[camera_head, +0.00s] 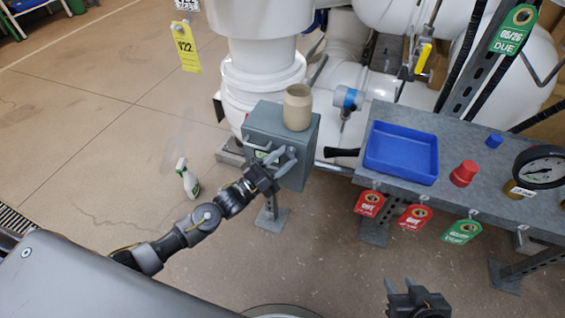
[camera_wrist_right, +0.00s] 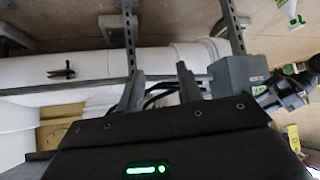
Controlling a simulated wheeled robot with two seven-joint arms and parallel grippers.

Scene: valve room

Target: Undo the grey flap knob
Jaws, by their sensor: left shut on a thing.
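A grey box (camera_head: 297,133) stands on a post left of centre in the head view. The grey flap knob (camera_head: 285,163) is on its front face, mostly hidden by my left gripper (camera_head: 272,167). My left gripper is shut on the knob, its fingers against the box front. The box (camera_wrist_right: 236,76) and my left gripper (camera_wrist_right: 283,88) also show at the right of the right wrist view. My right gripper (camera_head: 405,287) is at the bottom right of the head view, away from the box. Its fingers (camera_wrist_right: 160,88) stand apart with nothing between them.
A beige cup (camera_head: 298,107) stands on the box. To the right, a grey bench (camera_head: 455,139) carries a blue tray (camera_head: 401,152), a red knob (camera_head: 464,173) and a gauge (camera_head: 541,167); tags hang from its edge. A spray bottle (camera_head: 188,180) stands on the floor at left.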

